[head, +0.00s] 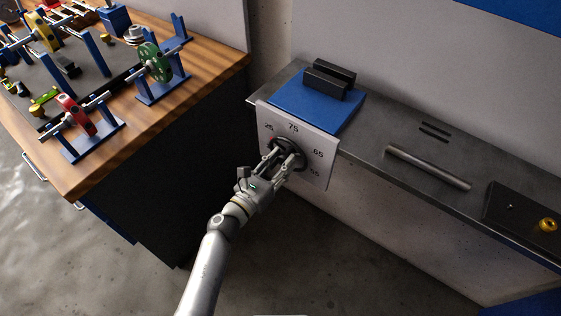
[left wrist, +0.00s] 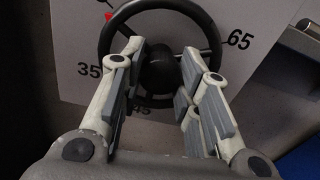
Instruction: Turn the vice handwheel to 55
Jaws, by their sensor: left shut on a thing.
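The vice handwheel (head: 291,139) is a dark wheel on a pale dial plate (head: 319,177) at the front of the bench. The plate carries 25, 75, 65 and 55 in the head view; 35 and 65 show clearly in the left wrist view. A red pointer (left wrist: 108,16) sits at the wheel's upper left, on the 25 side and above 35. My left gripper (head: 285,152) is shut on the handwheel, with its fingers on either side of the hub (left wrist: 158,72) in the left wrist view. The fingers hide part of the rim. My right gripper is not in view.
The blue vice base (head: 304,108) with dark jaws (head: 329,78) stands above the dial. A metal bar (head: 428,167) and a dark plate with a yellow knob (head: 547,224) lie to the right. A wooden table (head: 213,75) with rotors on blue stands is at the left.

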